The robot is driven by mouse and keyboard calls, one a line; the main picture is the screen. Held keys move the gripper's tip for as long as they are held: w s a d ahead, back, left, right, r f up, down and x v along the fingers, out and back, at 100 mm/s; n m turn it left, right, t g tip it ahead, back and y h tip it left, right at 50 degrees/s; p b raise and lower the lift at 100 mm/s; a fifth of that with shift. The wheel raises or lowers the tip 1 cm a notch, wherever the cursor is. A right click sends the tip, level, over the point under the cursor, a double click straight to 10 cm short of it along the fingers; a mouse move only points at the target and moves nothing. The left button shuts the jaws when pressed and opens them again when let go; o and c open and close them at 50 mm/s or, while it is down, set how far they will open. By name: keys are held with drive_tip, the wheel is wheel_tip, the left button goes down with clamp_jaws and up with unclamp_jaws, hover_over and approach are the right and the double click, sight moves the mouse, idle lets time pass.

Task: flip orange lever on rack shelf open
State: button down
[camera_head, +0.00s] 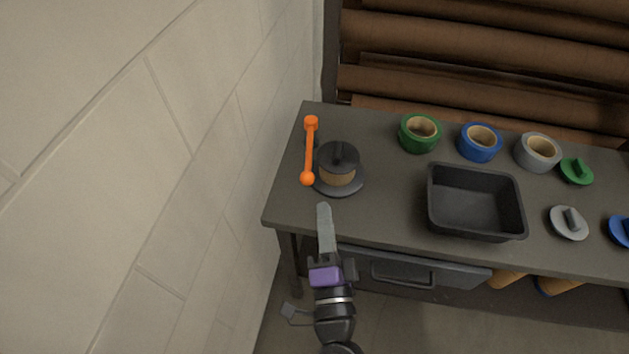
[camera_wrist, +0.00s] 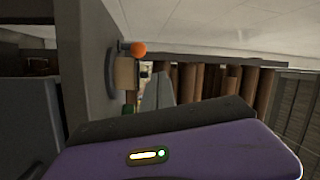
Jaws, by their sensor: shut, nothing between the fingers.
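The orange lever (camera_head: 309,152) is a thin bar with a ball knob at its near end and a block at its far end. It lies near the left end of the dark shelf top (camera_head: 390,225). In the wrist view its orange knob (camera_wrist: 138,49) shows near the top, left of centre. My gripper (camera_head: 323,208) is shut and empty. Its tip is close to the shelf's front edge, apart from the lever and on the near side of the knob. In the wrist view the gripper's grey finger (camera_wrist: 160,90) points toward the scene.
A tan roll with a black lid on a dark base (camera_head: 338,168) stands just right of the lever. A black tray (camera_head: 475,225), green tape (camera_head: 420,133), blue tape (camera_head: 480,142) and grey tape (camera_head: 538,152) are farther right. A pale block wall (camera_head: 180,160) rises at left.

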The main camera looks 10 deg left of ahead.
wheel_tip(320, 180, down, 3)
drive_tip(key=shift+w+f+m+g+h, duration=0.15)
drive_tip(key=shift+m+g+h, duration=0.2)
drive_tip(key=shift+m, duration=0.55)
drive_tip(key=x, duration=1)
